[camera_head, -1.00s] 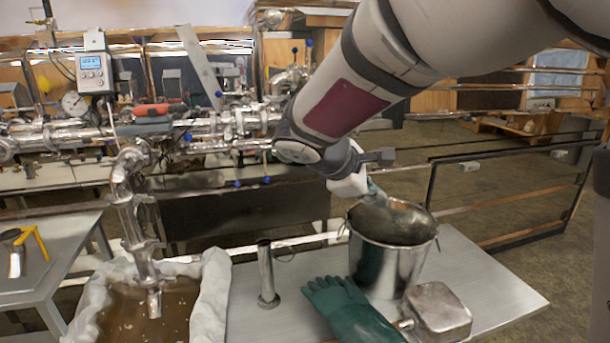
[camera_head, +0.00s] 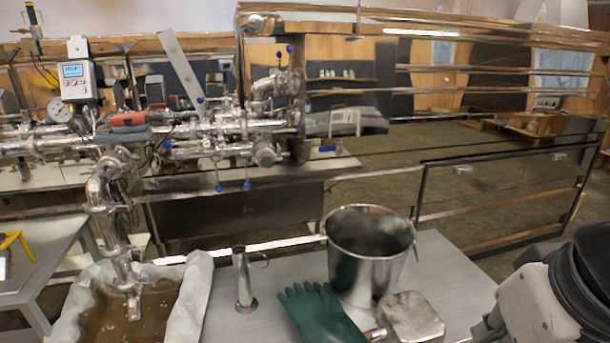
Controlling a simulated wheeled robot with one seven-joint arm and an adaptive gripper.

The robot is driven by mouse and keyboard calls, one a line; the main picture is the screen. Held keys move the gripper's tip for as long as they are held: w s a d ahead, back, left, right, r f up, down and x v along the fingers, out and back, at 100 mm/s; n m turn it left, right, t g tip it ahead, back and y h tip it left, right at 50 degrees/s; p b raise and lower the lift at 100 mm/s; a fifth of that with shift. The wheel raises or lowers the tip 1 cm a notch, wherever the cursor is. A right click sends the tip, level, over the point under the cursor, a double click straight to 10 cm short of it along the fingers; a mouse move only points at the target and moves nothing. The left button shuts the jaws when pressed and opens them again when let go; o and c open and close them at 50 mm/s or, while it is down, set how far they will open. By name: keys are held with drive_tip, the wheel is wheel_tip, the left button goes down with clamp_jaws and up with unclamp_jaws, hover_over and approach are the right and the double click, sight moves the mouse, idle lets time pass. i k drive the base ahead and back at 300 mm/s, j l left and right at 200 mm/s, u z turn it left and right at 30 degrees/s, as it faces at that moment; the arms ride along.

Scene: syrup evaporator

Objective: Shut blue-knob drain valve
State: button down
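Several small blue knobs sit on the steel pipework left of centre. One blue knob (camera_head: 290,48) stands on top of the upright pipe section, and another blue knob (camera_head: 200,100) is above the horizontal pipe. Two more, a blue knob (camera_head: 218,188) and a blue knob (camera_head: 247,185), hang below the pipe on thin stems. I cannot tell which belongs to the drain valve, or its open or shut position. My gripper (camera_head: 487,328) is only partly in view at the bottom right edge, well away from the knobs. Its fingers are mostly cut off.
A cloth-lined tub (camera_head: 190,305) of brown liquid sits under the down pipe (camera_head: 108,215).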

sight(245, 154)
drive_tip(key=i+l+z, duration=0.15)
drive_tip(key=l+z, duration=0.2)
drive_tip(key=i+l+z, duration=0.2)
drive_tip(key=l+z, duration=0.15)
drive_tip(key=l, duration=0.2)
drive_tip(key=i+l+z, duration=0.55)
drive_tip(key=l+z, duration=0.15)
drive_tip(key=i+l+z, duration=0.15)
drive_tip(key=i, duration=0.35)
drive_tip(key=i+l+z, duration=0.15)
drive_tip(key=i+l, duration=0.15)
drive_tip(key=i, duration=0.2)
drive_tip(key=i+j+u, duration=0.1)
drive_tip(key=i+u, duration=0.7)
drive_tip(key=u, duration=0.15)
drive_tip(key=i+l+u, duration=0.25)
drive_tip(key=i+u, duration=0.45)
drive_tip(key=u, duration=0.2)
drive_tip(key=i+u, duration=0.15)
drive_tip(key=u, duration=0.3)
drive_tip(key=i+l+u, duration=0.15)
drive_tip(key=u, duration=0.25)
drive_tip(key=i+l+u, duration=0.15)
drive_tip(key=u, duration=0.3)
drive_tip(key=i+l+u, duration=0.1)
drive_tip(key=l+u, duration=0.3)
drive_tip(key=i+l+u, duration=0.45)
drive_tip(key=l+u, duration=0.25)
drive_tip(key=i+l+u, duration=0.15)
drive_tip(key=l+u, duration=0.25)
